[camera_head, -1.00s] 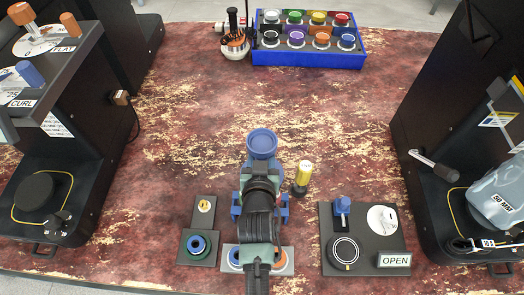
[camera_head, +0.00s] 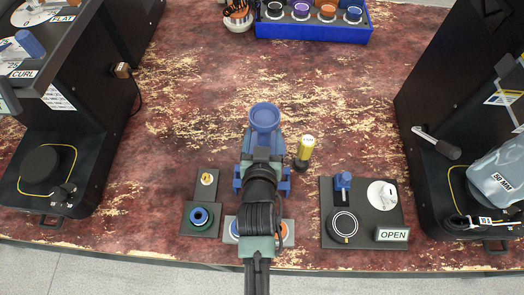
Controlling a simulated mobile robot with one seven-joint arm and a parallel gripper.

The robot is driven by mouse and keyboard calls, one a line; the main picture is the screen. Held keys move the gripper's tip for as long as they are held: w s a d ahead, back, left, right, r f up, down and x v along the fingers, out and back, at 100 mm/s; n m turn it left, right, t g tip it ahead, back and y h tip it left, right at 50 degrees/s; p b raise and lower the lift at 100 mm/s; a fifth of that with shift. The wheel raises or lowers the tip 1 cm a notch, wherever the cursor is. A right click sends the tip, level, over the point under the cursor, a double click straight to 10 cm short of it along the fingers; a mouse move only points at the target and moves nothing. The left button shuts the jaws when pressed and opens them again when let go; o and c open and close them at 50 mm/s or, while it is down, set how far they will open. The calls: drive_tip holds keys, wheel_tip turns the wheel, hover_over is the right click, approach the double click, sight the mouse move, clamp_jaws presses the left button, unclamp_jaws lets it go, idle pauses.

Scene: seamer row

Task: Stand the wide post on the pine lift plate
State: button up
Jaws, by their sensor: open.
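A yellow upright post (camera_head: 303,152) with a dark foot stands on the table just right of my arm. It is the only loose post I can make out; I cannot tell whether it is the wide one. A dark green square plate (camera_head: 187,228) with a blue ring on it lies left of my arm; it looks like the pine plate. My gripper (camera_head: 262,186) is over the middle of the table, pointing down, left of the yellow post. Its blue jaws show apart on both sides of my arm. My arm hides the space between them.
A grey plate (camera_head: 287,226) with blue and orange rings is partly under my arm. A dark panel (camera_head: 364,225) with a blue knob and an OPEN sign lies right. Black machines stand left (camera_head: 82,140) and right (camera_head: 425,105). A blue tray (camera_head: 310,34) of coloured pots is behind.

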drive_tip(key=v, duration=0.8)
